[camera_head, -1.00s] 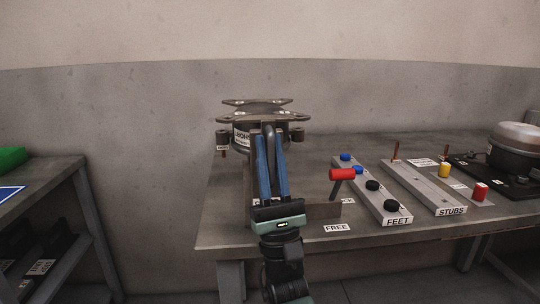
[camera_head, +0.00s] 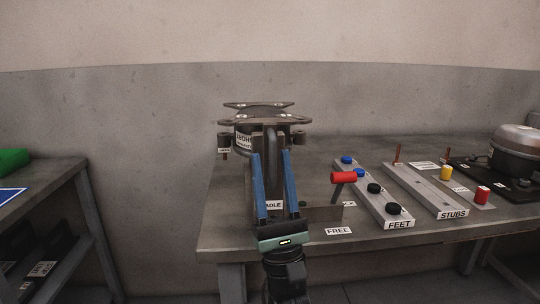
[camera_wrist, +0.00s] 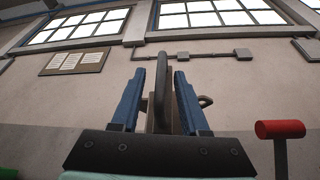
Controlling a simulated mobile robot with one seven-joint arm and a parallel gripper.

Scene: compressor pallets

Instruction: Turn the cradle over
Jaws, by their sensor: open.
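The cradle (camera_head: 271,205) stands on the bench with a compressor (camera_head: 244,140) held in it, its mounting plate (camera_head: 262,119) uppermost. A dark upright bar, the cradle's handle (camera_head: 271,150), rises at its front. In the wrist view the handle (camera_wrist: 162,90) stands between my two blue fingers. My gripper (camera_head: 271,152) is open, its fingers apart on either side of the handle, with a gap visible on both sides. A red-knobbed lever (camera_head: 344,176) stands right of the cradle; its red knob also shows in the wrist view (camera_wrist: 280,129). The cradle's lower part is partly hidden behind my gripper.
Right of the cradle are the FEET rail (camera_head: 399,224) with blue and black feet, the STUBS rail (camera_head: 452,212), and another compressor (camera_head: 516,146) on a dark plate. A FREE label (camera_head: 338,231) lies near the bench's front edge. A shelf (camera_head: 50,190) stands at the left.

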